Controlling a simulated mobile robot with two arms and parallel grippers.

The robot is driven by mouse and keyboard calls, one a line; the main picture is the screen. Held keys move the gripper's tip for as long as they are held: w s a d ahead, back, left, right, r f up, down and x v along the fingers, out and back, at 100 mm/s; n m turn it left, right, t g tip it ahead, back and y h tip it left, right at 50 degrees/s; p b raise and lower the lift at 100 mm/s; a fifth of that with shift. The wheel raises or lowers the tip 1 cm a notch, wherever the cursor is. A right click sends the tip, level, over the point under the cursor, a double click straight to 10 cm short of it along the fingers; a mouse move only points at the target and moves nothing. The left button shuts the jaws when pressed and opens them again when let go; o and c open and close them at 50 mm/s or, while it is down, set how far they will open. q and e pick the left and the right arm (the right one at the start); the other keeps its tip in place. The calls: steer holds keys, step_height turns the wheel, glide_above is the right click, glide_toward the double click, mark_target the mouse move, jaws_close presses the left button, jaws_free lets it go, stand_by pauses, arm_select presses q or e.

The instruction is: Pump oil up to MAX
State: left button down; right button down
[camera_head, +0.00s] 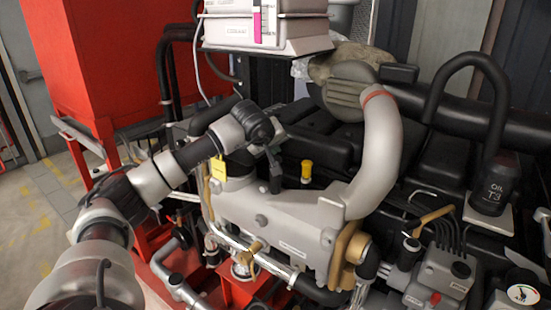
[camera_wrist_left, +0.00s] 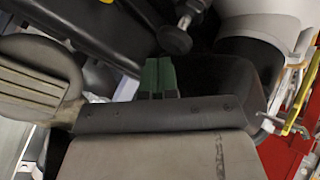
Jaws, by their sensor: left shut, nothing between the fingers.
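My left arm reaches in from the left, and its gripper (camera_head: 276,176) is over the grey engine cover (camera_head: 275,215). In the left wrist view the green fingers (camera_wrist_left: 158,77) are together with nothing between them. A dark round knob on a metal rod (camera_wrist_left: 174,40) shows just beyond the fingertips; I see no clear contact. A pink strip beside a white scale (camera_head: 264,22) is on the grey box at the top; its markings are too small to read. My right gripper is not in view.
A yellow cap (camera_head: 307,169) stands on the engine close to my left gripper. A thick grey pipe (camera_head: 378,155) curves down right of it. A red tank (camera_head: 120,55) is at the left. A dial gauge (camera_head: 522,294) is at the lower right. Open floor shows at the far left.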

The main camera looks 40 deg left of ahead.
arm_select(q)
steer(key=shift+s+d+f+b, duration=0.1)
steer(key=shift+d+f+b, duration=0.1)
steer(key=shift+f+b, duration=0.35)
steer(key=shift+s+d+f+b, duration=0.1)
steer(key=shift+d+f+b, duration=0.15)
steer(key=shift+f, duration=0.5)
stand_by(0.7)
steer(key=shift+a, duration=0.25)
steer(key=shift+r, duration=0.25)
steer(key=shift+w+a+r+p, duration=0.15)
steer(key=shift+a+r+p, duration=0.05)
steer(key=shift+r+p, duration=0.45)
steer(key=shift+w+a+r+p, duration=0.15)
steer(key=shift+r+p, duration=0.4)
steer(key=shift+r, duration=0.15)
steer(key=shift+a+r, duration=0.1)
steer(key=shift+a, duration=0.4)
steer(key=shift+d+r, duration=0.1)
steer(key=shift+d, duration=0.25)
step_height(320, 180, up, 5)
steer(key=p, duration=0.4)
steer(key=shift+p, duration=0.3)
